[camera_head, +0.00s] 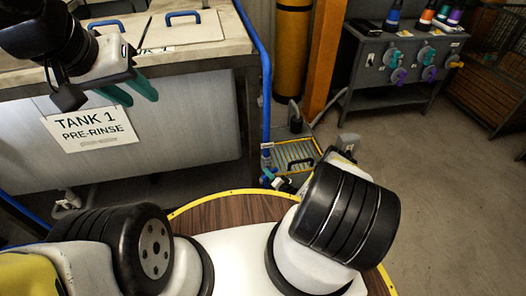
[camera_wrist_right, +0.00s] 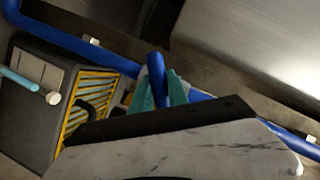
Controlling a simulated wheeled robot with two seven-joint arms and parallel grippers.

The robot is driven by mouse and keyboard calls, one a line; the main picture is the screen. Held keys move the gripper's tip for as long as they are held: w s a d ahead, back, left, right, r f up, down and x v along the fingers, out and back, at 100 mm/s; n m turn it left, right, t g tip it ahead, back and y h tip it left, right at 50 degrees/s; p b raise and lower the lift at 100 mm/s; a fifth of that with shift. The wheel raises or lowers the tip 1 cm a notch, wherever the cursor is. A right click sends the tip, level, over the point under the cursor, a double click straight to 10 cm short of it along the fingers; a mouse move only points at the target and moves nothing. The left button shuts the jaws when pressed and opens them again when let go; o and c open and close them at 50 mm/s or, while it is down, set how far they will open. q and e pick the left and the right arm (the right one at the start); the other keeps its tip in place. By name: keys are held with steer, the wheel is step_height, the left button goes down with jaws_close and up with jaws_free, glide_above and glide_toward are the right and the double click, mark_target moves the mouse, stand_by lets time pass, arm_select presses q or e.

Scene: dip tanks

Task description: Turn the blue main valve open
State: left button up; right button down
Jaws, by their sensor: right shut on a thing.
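The blue valve handle (camera_wrist_right: 156,72) stands up beside the blue pipe (camera_wrist_right: 105,58) in the right wrist view. My right gripper (camera_wrist_right: 161,90) has its teal fingers on both sides of this handle and is shut on it. The valve body is mostly hidden behind the gripper housing. In the head view the blue pipe (camera_head: 266,100) runs down beside the tank, and my right arm reaches toward its low end. My left gripper (camera_head: 142,100) is empty in front of the tank, its teal fingers apart.
Tank 1 (camera_head: 185,125) with its pre-rinse sign (camera_head: 90,125) fills the left. A yellow-barred floor grate (camera_head: 296,155) lies beside the pipe's foot. An orange post (camera_head: 325,60) and a grey bench with coloured knobs (camera_head: 400,55) stand behind. The floor at right is clear.

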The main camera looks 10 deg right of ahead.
steer(key=n+g+h, duration=0.1)
steer(key=n+h, duration=0.1)
steer(key=n, duration=0.2)
steer(key=shift+h, duration=0.4)
steer(key=n+h, duration=0.2)
steer(key=n, duration=0.1)
steer(key=shift+d, duration=0.1)
steer(key=shift+f+n, duration=0.1)
steer(key=shift+n, duration=0.3)
stand_by(0.3)
steer(key=c, duration=1.3)
jaws_free()
